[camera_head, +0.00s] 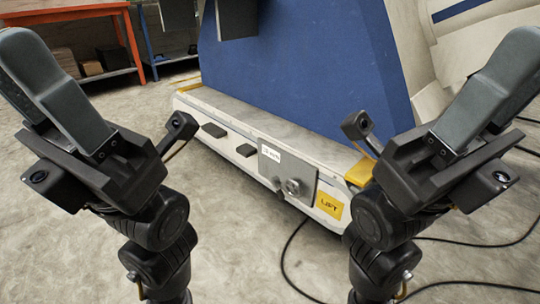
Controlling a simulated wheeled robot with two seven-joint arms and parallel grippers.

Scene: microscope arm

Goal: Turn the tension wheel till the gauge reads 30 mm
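A small metal wheel or knob (291,187) sits on a grey panel (299,177) in the side of the white machine base. A white label with dark characters (271,154) is at the panel's upper left; it may be the gauge, but its value is too small to read surely. My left gripper (38,80) is raised at the left edge, far from the wheel. My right gripper (495,80) is raised at the right edge, also apart from it. Neither visibly holds anything, and the angle hides whether their fingers are parted.
The white base (225,131) carries a large blue body (300,70) and a yellow LIFT label (330,205). Black cables (470,243) lie on the floor at the right. An orange-legged table (65,14) stands at the back left. The floor before the base is mostly clear.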

